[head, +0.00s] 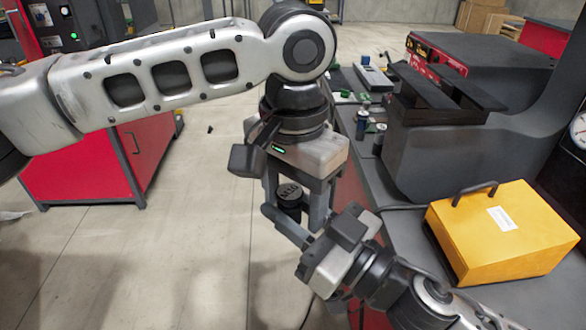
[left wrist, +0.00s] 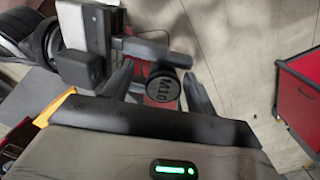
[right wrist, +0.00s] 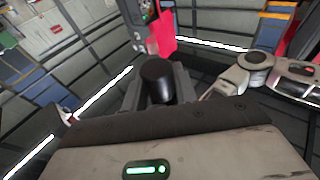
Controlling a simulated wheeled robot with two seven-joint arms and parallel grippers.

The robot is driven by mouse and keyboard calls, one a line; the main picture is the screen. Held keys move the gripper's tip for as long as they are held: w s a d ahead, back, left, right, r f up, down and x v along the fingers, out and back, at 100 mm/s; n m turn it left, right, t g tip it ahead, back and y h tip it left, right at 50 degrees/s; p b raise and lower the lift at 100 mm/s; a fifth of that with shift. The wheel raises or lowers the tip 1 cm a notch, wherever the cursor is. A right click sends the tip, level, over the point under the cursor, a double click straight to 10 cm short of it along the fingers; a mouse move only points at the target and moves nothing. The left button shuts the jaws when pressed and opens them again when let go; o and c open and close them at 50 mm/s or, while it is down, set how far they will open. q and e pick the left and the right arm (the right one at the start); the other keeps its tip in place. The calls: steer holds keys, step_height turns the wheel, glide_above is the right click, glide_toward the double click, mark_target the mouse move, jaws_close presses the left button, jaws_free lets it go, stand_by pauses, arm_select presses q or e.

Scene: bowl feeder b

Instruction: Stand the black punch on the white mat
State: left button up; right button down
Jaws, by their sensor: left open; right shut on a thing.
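The black punch (head: 290,194) is a short dark cylinder, with "M10" readable on its round end in the left wrist view (left wrist: 163,88). My right gripper (right wrist: 158,82) is shut on it; the punch (right wrist: 157,72) stands up between its fingers in the right wrist view. My left gripper (head: 294,202) points down from above, open. Its two fingers are on either side of the punch, with visible gaps in the left wrist view (left wrist: 160,76). Both grippers meet in mid-air left of the bench. I cannot make out the white mat in any view.
The grey bench (head: 400,210) on the right carries a yellow case (head: 500,235), a dark machine (head: 440,120) and small bottles (head: 362,122). A red cabinet (head: 100,165) stands at the left. Bare floor (head: 180,230) lies below and left of the grippers.

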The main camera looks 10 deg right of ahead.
arm_select(q)
steer(key=shift+f, duration=0.4)
steer(key=shift+c, duration=0.4)
steer(key=c, duration=1)
jaws_close()
arm_select(e)
steer(key=c, duration=1)
jaws_free()
